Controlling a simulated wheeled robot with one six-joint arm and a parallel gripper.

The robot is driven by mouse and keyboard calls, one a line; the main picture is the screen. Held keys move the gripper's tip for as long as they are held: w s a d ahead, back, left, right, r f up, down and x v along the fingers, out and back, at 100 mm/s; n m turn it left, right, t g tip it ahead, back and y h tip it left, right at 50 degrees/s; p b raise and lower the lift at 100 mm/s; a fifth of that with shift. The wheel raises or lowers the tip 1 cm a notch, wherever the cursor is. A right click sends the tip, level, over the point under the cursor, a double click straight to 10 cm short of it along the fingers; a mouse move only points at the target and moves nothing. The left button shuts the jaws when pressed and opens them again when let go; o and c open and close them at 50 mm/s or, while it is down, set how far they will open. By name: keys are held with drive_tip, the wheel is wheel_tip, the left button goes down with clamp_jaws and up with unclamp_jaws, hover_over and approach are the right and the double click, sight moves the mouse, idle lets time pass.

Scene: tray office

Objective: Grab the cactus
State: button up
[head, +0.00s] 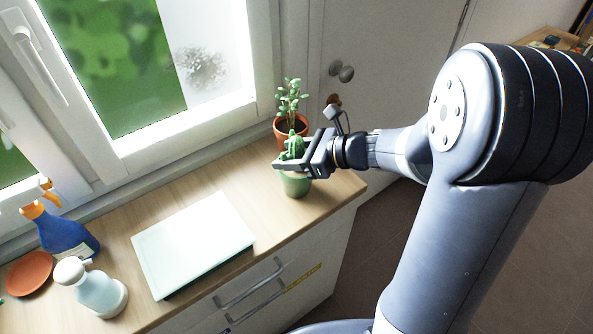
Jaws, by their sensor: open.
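The cactus (291,146) is a small green plant in a light green pot (295,185), upright on the wooden counter near its right end. My gripper (284,163) reaches in from the right at the height of the pot's rim and the cactus base. Its jaws are open, and a finger covers part of the cactus and the pot's rim. I cannot tell whether the fingers touch the cactus or the pot.
A leafy plant in a terracotta pot (291,128) stands close behind the cactus. A white flat board (193,243) lies on the counter (255,170). A blue spray bottle (65,232), a soap dispenser (95,290) and an orange saucer (29,273) are at left. The window is behind.

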drive_tip(key=shift+a, duration=0.15)
drive_tip(key=shift+c, duration=0.5)
clamp_jaws()
